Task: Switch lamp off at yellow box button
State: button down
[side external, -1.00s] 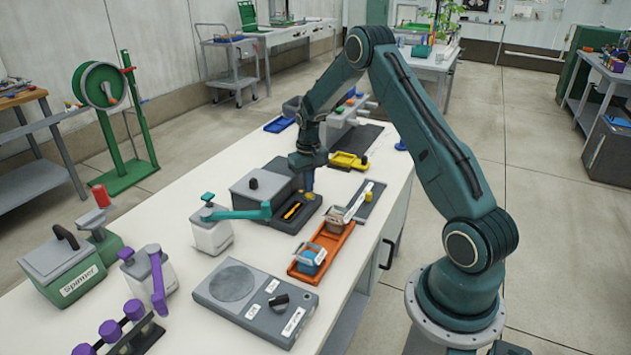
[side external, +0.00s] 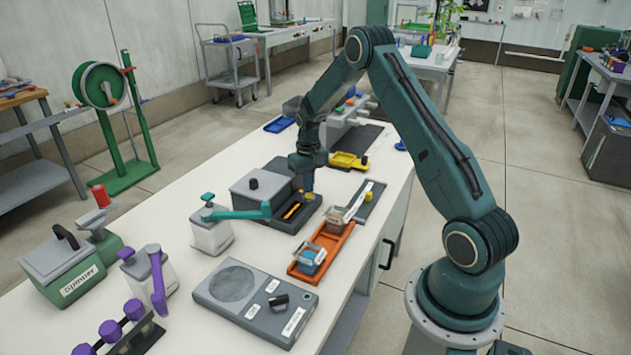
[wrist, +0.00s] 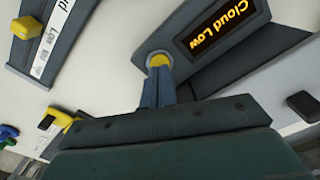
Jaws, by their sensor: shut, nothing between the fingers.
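My gripper (wrist: 160,88) points down with its blue fingers shut and empty. In the side external view my gripper (side external: 307,188) is over the right end of a dark grey unit (side external: 283,222). In the wrist view a yellow round button (wrist: 158,60) in a pale grey collar shows right at the fingertips, partly covered by them. I cannot tell whether the fingertips touch or press it. The unit (wrist: 258,48) carries a dark display (wrist: 214,28) with lit orange text reading "Cloud Low". I cannot make out a lamp.
A slider panel with a yellow knob (wrist: 38,27) lies beside the unit; this panel (side external: 368,205) shows on the bench too. An orange tray (side external: 340,243), a teal-levered canister (side external: 211,237) and a grey dial panel (side external: 255,300) are nearer.

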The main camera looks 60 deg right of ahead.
aim_at(309, 195)
jog(key=shift+f, duration=0.8)
dwell(1.0)
jog(key=shift+r, duration=3.55)
